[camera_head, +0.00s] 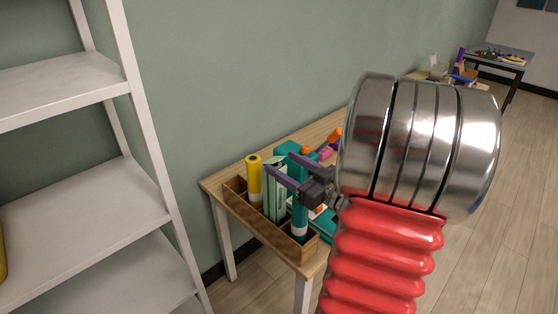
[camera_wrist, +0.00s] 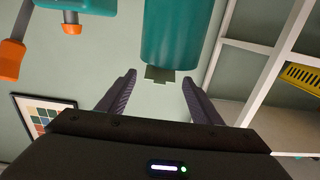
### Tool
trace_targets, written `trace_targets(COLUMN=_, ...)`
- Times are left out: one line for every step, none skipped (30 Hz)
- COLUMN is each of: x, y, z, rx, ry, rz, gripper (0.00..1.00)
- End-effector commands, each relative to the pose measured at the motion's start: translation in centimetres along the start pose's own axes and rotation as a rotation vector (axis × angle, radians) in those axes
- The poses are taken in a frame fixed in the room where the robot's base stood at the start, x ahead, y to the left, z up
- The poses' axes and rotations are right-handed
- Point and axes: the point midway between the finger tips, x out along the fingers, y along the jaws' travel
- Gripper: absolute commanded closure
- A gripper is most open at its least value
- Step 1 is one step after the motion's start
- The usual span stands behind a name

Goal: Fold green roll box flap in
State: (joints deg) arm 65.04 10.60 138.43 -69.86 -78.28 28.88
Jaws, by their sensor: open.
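The green roll box (camera_head: 275,196) is a tall, pale green carton standing upright in a wooden holder, between a yellow roll and a teal roll. Its top is partly hidden by my gripper (camera_head: 280,163), which is open at that height with its fingers pointing left. In the wrist view my gripper (camera_wrist: 158,80) is open and empty. A small dull green piece (camera_wrist: 160,75) shows between the fingertips, beyond a teal cylinder; it may be the box's flap. I cannot tell whether the fingers touch it.
The wooden holder (camera_head: 233,206) sits at the table's near end. The yellow roll (camera_head: 254,181) and teal roll (camera_head: 299,222) stand close on either side of the box. A white shelf unit (camera_head: 150,165) stands at left. More teal and orange items lie behind my gripper.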

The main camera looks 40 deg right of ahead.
Motion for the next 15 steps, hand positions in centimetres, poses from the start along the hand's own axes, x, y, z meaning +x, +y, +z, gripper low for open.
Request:
trace_targets(x=0.7, y=-0.1, z=0.0, rx=0.001, ry=0.001, rz=-0.003, gripper=0.41)
trace_targets(x=1.0, y=-0.1, z=0.0, rx=0.001, ry=0.001, rz=-0.003, gripper=0.41)
trace_targets(x=1.4, y=-0.1, z=0.0, rx=0.0, ry=0.0, rz=-0.003, gripper=0.41)
trace_targets(x=1.8, y=-0.1, z=0.0, rx=0.0, ry=0.0, rz=-0.003, gripper=0.41)
trace_targets(x=2.0, y=-0.1, z=0.0, rx=-0.001, ry=0.001, rz=-0.002, gripper=0.41)
trace_targets(x=2.4, y=-0.1, z=0.0, rx=-0.001, ry=0.001, rz=-0.002, gripper=0.41)
trace_targets(x=2.6, y=0.0, z=0.0, rx=-0.001, ry=0.001, rz=-0.002, gripper=0.41)
trace_targets(x=2.7, y=-0.1, z=0.0, rx=-0.001, ry=0.001, rz=-0.002, gripper=0.41)
trace_targets(x=2.9, y=-0.1, z=0.0, rx=0.0, ry=0.001, rz=-0.001, gripper=0.41)
trace_targets(x=3.0, y=-0.1, z=0.0, rx=0.0, ry=0.001, rz=-0.001, gripper=0.41)
trace_targets(x=3.1, y=-0.1, z=0.0, rx=0.0, ry=0.001, rz=-0.001, gripper=0.41)
trace_targets(x=3.2, y=0.0, z=0.0, rx=0.0, ry=0.001, rz=0.0, gripper=0.41)
trace_targets(x=3.2, y=0.0, z=0.0, rx=0.0, ry=0.001, rz=0.0, gripper=0.41)
trace_targets(x=3.2, y=0.0, z=0.0, rx=0.0, ry=0.001, rz=0.0, gripper=0.41)
trace_targets(x=3.2, y=0.0, z=0.0, rx=0.0, ry=0.001, rz=0.0, gripper=0.41)
